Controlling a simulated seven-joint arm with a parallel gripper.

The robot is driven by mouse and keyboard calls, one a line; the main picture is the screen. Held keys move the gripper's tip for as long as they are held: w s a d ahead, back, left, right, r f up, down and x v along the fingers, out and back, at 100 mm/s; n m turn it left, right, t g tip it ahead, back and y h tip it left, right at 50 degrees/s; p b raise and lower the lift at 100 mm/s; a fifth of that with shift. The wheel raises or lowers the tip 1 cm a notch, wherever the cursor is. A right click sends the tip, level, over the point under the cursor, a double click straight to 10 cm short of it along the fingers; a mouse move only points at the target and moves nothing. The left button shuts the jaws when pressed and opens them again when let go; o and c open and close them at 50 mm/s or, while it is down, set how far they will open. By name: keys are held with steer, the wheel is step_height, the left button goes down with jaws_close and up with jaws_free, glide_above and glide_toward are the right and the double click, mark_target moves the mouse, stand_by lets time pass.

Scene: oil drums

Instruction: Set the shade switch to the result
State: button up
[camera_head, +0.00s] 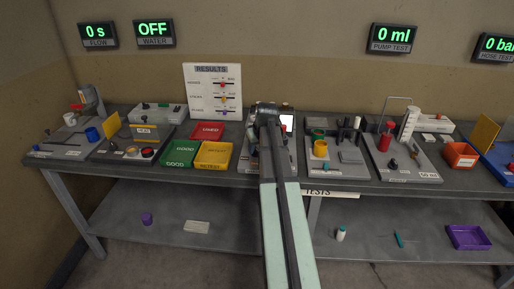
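The white RESULTS board (212,70) stands upright at the back of the bench. It carries three rows of small sliding switches, with a red knob (223,85), a yellow knob (224,98) and a blue knob (224,111). The row labels are too small to read, so I cannot tell which is the shade switch. My gripper (267,109) is right of the board, over a grey station with a lit white screen (287,122). My arm hides much of that station. The gripper's fingers are hidden, and I cannot tell whether it holds anything.
Red (207,131), green (181,153) and yellow (214,154) trays lie left of my arm. Other test stations crowd the bench on both sides, with a tall wire frame (397,99) at right. A lower shelf holds a purple tray (468,237) and loose items.

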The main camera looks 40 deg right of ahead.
jaws_close()
steer(key=shift+m, duration=0.3)
steer(key=m, duration=0.1)
steer(key=m+h, duration=0.1)
steer(key=m, duration=0.1)
steer(key=shift+w+a+m+g, duration=0.1)
steer(key=shift+a+m+g, duration=0.1)
steer(key=shift+m+g, duration=0.1)
steer(key=m, duration=0.2)
steer(key=m+g+h, duration=0.1)
steer(key=m, duration=0.1)
steer(key=shift+w+m+h, duration=0.15)
steer(key=shift+m+h, duration=0.15)
steer(key=m+g, duration=0.1)
steer(key=m, duration=0.1)
steer(key=m+g, duration=0.1)
steer(key=m, duration=0.2)
steer(key=shift+w+a+h, duration=0.1)
steer(key=shift+w+h, duration=0.1)
steer(key=shift+h, duration=0.1)
steer(key=shift+m+g, duration=0.8)
steer(key=shift+m, duration=1.2)
